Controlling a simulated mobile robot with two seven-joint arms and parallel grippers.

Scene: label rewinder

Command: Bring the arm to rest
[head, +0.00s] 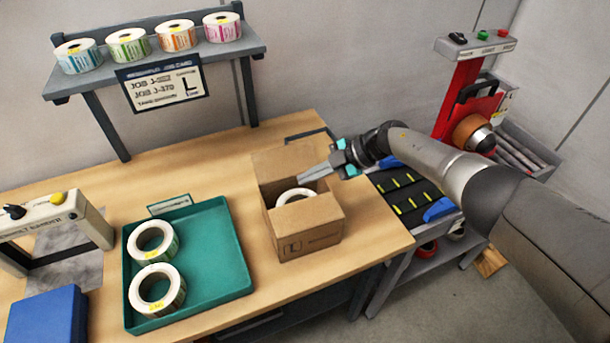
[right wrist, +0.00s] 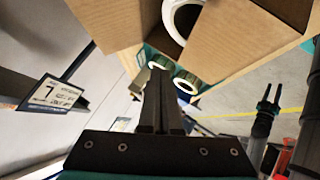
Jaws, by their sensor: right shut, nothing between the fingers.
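My right arm comes in from the right in the head view. Its gripper (head: 316,172) is over the right rear part of an open cardboard box (head: 310,226), with its fingers shut and empty. A white label roll (head: 295,197) lies inside the box. In the right wrist view, the shut fingers (right wrist: 160,100) point towards the box (right wrist: 235,45), and the white roll (right wrist: 180,18) shows inside it. I cannot tell whether the fingers touch a box flap. My left gripper is not in the head view.
A green tray (head: 222,250) with two label rolls (head: 155,265) stands left of the box. A shelf (head: 150,70) with several rolls is at the back. A blue box (head: 48,315) lies front left. A red machine (head: 465,100) and black rack stand right of the table.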

